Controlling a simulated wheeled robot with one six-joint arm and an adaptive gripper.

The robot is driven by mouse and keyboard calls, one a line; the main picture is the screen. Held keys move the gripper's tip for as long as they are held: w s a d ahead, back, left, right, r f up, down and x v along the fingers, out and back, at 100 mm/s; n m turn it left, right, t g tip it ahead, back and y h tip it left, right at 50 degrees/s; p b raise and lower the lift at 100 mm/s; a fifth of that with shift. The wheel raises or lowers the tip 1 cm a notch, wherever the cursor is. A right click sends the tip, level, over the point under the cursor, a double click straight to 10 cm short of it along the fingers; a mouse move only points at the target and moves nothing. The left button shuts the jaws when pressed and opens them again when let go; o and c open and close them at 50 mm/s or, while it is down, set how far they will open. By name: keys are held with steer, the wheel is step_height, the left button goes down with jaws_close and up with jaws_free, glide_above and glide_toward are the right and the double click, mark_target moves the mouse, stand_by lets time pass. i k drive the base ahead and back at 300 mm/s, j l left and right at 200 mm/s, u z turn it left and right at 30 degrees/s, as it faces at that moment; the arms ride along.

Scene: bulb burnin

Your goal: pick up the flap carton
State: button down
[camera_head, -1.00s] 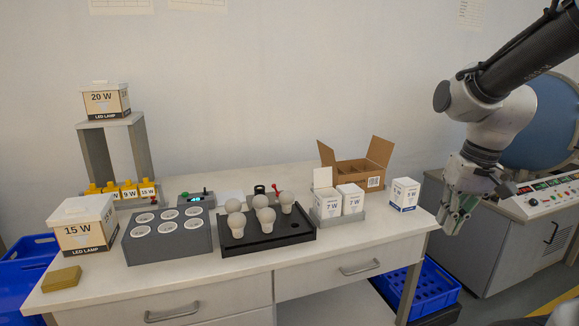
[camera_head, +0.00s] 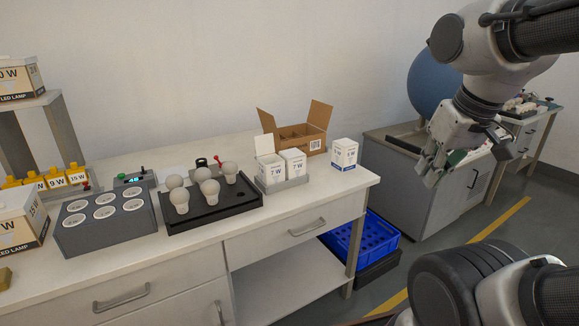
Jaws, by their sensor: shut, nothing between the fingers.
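A small white 7 W carton (camera_head: 270,172) with its top flap standing up sits in a grey holder (camera_head: 287,184) on the white bench. A second white 7 W carton (camera_head: 293,163) stands beside it in the same holder. Behind them is an open brown cardboard box (camera_head: 300,138) with its flaps spread and dividers inside. Another white carton (camera_head: 344,154) stands alone at the bench's right. My gripper (camera_head: 430,174) is shut and empty, in the air to the right of the bench, apart from all the cartons.
A black tray with white bulbs (camera_head: 208,209), a grey block with round sockets (camera_head: 107,229) and a small meter (camera_head: 135,179) stand left of the cartons. A blue crate (camera_head: 360,238) is below the bench's right end. A grey cabinet (camera_head: 400,180) stands behind my gripper.

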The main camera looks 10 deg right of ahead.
mark_target(295, 168)
steer(key=i+l+u, duration=0.7)
steer(key=l, duration=0.2)
steer(key=i+l+u, duration=0.2)
steer(key=l, duration=0.15)
steer(key=i+l+u, duration=0.1)
steer(key=l+u, duration=0.15)
steer(key=l, duration=0.15)
